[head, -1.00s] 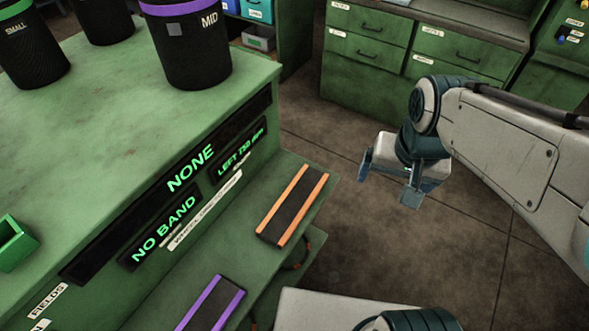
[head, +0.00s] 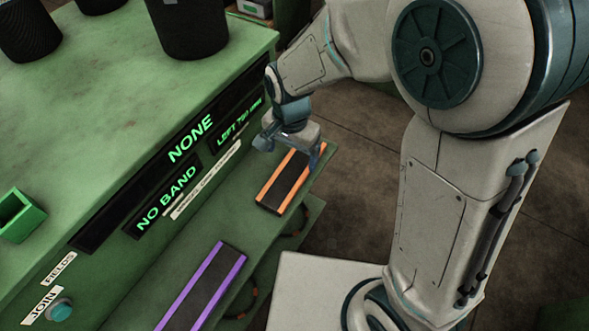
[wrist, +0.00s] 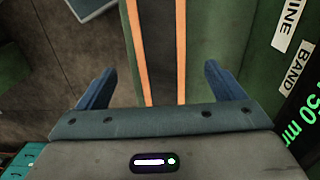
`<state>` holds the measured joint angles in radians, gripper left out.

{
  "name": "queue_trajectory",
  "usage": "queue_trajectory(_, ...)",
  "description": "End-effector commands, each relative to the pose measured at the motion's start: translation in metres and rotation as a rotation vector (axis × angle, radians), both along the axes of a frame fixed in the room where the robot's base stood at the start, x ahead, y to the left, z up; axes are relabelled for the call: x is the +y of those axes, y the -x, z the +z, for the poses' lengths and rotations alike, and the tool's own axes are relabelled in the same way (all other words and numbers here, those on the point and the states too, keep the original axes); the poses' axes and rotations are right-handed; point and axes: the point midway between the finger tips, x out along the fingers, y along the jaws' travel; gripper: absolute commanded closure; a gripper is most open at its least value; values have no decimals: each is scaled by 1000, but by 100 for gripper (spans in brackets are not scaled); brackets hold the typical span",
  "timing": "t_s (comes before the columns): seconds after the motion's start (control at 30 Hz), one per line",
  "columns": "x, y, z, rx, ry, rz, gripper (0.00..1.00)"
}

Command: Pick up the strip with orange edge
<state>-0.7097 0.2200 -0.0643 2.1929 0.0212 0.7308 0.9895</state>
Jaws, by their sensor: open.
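The strip with orange edges (head: 284,185) is dark in the middle and lies flat on a green shelf (head: 248,222) below the display panel. My gripper (head: 290,145) is over the far end of this strip in the head view, and it hides that end. In the wrist view the strip (wrist: 158,50) runs up the picture between the two blue fingers (wrist: 163,85). The fingers are open, with a gap on either side of the strip, and hold nothing. A strip with purple edges (head: 203,287) lies nearer on the same shelf.
The display panel (head: 190,165) rises beside the shelf under the green counter (head: 110,100). Black containers (head: 187,28) stand on the counter, with a small green box (head: 18,215) at its left. A teal button (head: 59,310) is at the lower left. Open floor lies right of the shelf.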

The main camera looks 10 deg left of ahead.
Motion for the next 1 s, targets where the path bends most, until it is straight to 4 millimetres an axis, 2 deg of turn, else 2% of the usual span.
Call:
queue_trajectory(0.1,0,0,-14,0,1,0,11)
queue_trajectory(0.37,-1,0,-31,2,2,0,11)
queue_trajectory(0.63,-1,-2,-64,2,2,0,11)
queue_trajectory(0.97,0,-3,-71,-1,-1,0,11)
queue_trajectory(1.0,0,-3,-71,-1,-1,1,14)
